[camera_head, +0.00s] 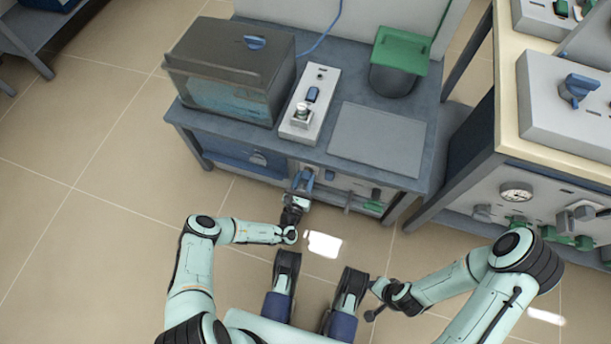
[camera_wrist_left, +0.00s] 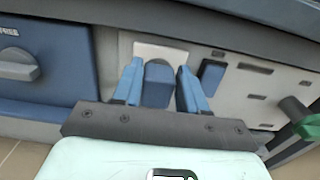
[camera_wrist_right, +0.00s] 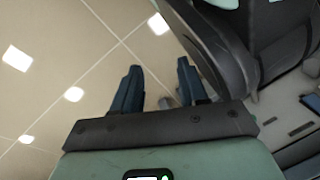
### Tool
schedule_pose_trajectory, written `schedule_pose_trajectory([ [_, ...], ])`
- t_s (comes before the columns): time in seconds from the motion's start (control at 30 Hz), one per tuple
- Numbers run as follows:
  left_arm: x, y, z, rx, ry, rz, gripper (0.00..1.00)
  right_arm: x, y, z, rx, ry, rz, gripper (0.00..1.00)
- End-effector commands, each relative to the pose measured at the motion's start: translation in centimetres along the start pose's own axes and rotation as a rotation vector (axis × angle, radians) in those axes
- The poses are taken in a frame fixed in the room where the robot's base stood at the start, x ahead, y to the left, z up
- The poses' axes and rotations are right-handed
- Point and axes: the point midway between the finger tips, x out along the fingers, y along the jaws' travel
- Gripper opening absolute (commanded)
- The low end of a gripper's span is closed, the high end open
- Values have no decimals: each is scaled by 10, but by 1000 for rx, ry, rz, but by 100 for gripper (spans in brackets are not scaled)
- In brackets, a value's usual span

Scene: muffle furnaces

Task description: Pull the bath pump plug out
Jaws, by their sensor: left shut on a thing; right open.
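The blue plug (camera_wrist_left: 157,84) sits at a light plate on the front panel of the bench, seen in the left wrist view. My left gripper (camera_wrist_left: 158,80) has a blue finger on each side of the plug and is shut on it. In the head view my left gripper (camera_head: 303,181) is at the bench front, below the white control box, and the plug is mostly hidden there. Whether the plug is still seated in the panel cannot be told. My right gripper (camera_wrist_right: 158,85) is open and empty, over bare floor in the right wrist view.
The bench (camera_head: 340,168) carries a lidded bath (camera_head: 228,70), a white control box (camera_head: 310,105), a flat grey plate (camera_head: 378,138) and a green-topped container (camera_head: 396,65). A blue panel (camera_wrist_left: 45,60) is left of the plug. Another bench (camera_head: 560,160) with a gauge stands right.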

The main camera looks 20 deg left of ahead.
Motion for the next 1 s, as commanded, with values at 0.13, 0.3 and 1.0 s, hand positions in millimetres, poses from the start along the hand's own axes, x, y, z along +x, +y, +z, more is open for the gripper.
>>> schedule_pose_trajectory([
  [0.13,-20,0,1,1,9,1,0,-21,-19,-20,-21,73,-35,43],
  [0.3,-27,0,-1,0,7,-1,0,-25,-25,-29,-27,102,-46,43],
  [1.0,-26,2,0,0,5,-2,64,-25,-25,-28,-27,101,-46,43],
])
